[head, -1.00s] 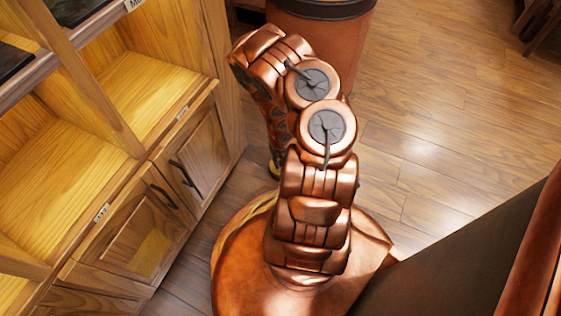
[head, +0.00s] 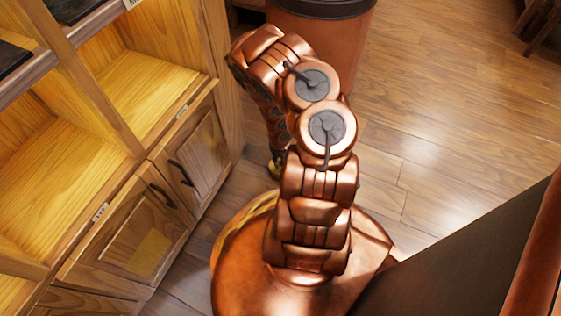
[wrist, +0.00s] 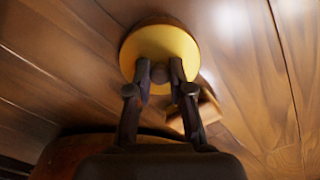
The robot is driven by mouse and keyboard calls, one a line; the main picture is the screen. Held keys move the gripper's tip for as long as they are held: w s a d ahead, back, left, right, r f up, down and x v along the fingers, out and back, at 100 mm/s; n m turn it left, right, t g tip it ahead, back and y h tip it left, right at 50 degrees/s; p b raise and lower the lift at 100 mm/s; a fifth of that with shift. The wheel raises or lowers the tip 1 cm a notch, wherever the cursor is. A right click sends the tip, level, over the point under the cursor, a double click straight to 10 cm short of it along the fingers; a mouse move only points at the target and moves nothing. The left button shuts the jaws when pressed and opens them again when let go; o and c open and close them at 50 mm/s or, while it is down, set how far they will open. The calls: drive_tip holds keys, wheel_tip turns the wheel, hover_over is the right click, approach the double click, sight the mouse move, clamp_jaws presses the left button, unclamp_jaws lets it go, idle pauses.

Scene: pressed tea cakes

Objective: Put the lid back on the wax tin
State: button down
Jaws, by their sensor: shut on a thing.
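In the wrist view, a round yellow disc (wrist: 160,40) with a darker brown edge lies at the tips of my gripper (wrist: 160,76); it looks like the lid. The two fingers are closed on a small dark knob in front of the disc. The disc is held above the wooden floor. In the head view my arm hides most of the gripper, and only a small yellow patch (head: 274,168) shows beside the arm. I cannot make out the wax tin in either view.
A wooden cabinet (head: 150,240) with open shelves stands at the left. A brown round container (head: 330,45) with a dark rim stands behind my arm. A blurred tan object (wrist: 207,105) shows behind the right finger. Open floor (head: 450,130) lies at the right.

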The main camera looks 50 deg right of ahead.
drive_tip(key=c, duration=1)
unclamp_jaws()
drive_tip(key=shift+o, duration=0.3)
drive_tip(key=o, duration=0.5)
drive_tip(key=shift+c, duration=0.2)
drive_tip(key=shift+r, duration=0.15)
drive_tip(key=shift+r+p, duration=1.85)
drive_tip(key=shift+r, duration=1.5)
clamp_jaws()
